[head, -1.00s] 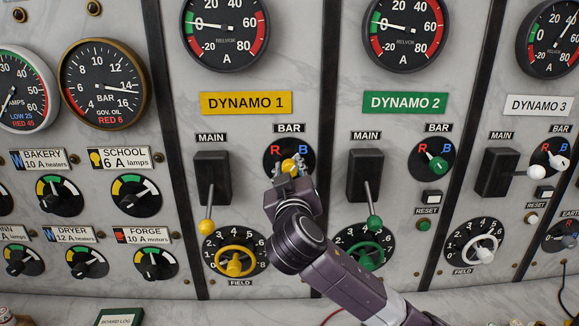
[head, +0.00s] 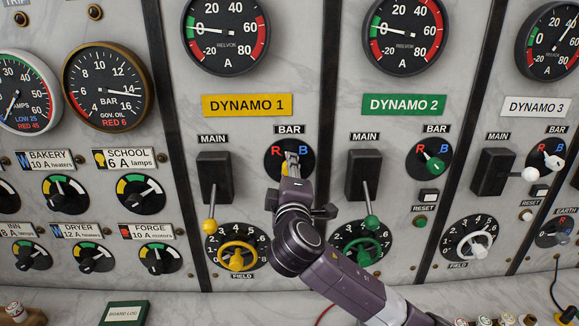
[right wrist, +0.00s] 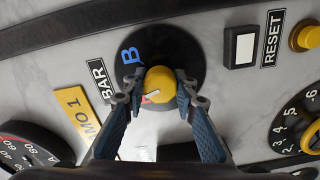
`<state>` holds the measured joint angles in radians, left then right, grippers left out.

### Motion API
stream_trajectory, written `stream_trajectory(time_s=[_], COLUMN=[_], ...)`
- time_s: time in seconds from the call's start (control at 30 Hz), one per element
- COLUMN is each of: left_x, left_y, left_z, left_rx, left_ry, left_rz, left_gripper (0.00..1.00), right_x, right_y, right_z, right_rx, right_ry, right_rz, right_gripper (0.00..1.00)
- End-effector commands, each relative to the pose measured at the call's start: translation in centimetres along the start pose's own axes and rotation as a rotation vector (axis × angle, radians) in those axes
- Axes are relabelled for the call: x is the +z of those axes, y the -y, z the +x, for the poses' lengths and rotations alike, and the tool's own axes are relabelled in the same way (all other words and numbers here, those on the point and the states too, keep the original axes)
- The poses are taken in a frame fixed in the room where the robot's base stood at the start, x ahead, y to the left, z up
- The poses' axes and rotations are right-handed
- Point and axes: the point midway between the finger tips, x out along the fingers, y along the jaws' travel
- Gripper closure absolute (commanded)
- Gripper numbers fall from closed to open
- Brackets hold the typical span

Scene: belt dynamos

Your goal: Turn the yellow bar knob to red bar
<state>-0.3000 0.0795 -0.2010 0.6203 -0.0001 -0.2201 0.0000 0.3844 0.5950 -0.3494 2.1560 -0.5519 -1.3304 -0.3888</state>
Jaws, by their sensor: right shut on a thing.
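The yellow bar knob (right wrist: 172,76) sits on a round black dial (right wrist: 190,45) in the right wrist view. Its white pointer line faces lower left, towards a partly hidden reddish mark. The blue B (right wrist: 128,55) lies up and left of the knob. My right gripper (right wrist: 160,84) has its fingers on either side of the knob and is shut on it. In the head view my right gripper (head: 290,164) covers most of the knob below the red R (head: 281,150) and blue B of DYNAMO 1. My left gripper is not in view.
The black MAIN lever box (head: 214,172) stands just left of the gripper. The yellow FIELD wheel (head: 237,256) is below left. The DYNAMO 2 lever box (head: 362,172) and green bar knob (head: 436,164) are to the right.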

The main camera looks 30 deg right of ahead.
Motion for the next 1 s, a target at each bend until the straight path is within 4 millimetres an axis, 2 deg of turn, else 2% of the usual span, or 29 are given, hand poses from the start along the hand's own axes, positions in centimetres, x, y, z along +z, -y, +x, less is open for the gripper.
stream_trajectory(time_s=[0.2,0.5,1.0], left_x=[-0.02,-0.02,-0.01], left_y=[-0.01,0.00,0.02], left_z=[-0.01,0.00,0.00], left_rx=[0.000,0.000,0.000], left_ry=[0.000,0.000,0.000], left_rz=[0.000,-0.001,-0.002], left_gripper=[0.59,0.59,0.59], right_x=[-0.06,0.00,-0.02], right_y=[0.13,0.19,0.30], right_z=[-0.02,-0.01,-0.03], right_rx=[-0.001,-0.002,-0.003], right_ry=[-0.002,-0.001,-0.002], right_rz=[-0.197,-0.401,-0.517], right_gripper=[0.98,0.98,0.98])
